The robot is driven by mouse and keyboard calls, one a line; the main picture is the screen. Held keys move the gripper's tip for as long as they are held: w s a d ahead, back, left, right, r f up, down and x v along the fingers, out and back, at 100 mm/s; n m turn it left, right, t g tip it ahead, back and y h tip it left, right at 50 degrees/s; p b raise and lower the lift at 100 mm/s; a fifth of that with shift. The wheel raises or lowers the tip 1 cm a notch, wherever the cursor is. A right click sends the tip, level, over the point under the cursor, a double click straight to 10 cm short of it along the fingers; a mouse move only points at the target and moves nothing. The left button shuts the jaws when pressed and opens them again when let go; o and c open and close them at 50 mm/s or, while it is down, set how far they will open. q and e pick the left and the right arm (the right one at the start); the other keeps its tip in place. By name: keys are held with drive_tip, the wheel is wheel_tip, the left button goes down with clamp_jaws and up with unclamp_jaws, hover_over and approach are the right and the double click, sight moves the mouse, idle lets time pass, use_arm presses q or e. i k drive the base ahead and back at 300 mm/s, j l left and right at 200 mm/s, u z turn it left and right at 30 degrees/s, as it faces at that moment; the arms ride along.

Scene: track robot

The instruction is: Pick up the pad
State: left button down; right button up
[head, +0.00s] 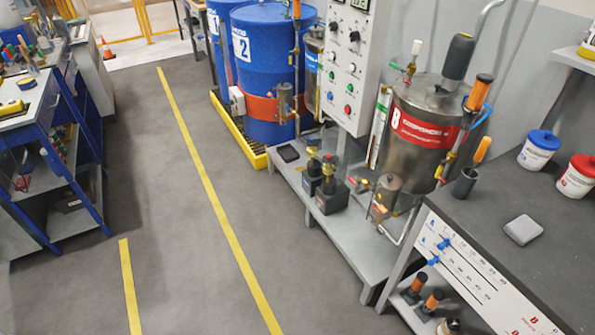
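A small light grey square block with rounded corners (523,229), which looks like the pad, lies flat on the dark top of the workbench (470,212) at the right. Nothing covers it. A flat dark rectangular item (288,153) lies on the low grey platform in the middle; I cannot tell what it is. Neither of my grippers shows in the head view.
White tubs with a blue lid (539,149) and a red lid (577,176) stand behind the pad. A dark cup with an orange-handled tool (467,180) stands left of it. A steel tank (425,135) and blue barrels (262,75) stand beyond. The grey floor (190,250) is clear.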

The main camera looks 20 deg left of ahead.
sight(522, 229)
drive_tip(key=i+l+z, duration=0.2)
drive_tip(key=l, duration=0.3)
drive_tip(key=i+l+z, duration=0.2)
drive_tip(key=i+l, duration=0.2)
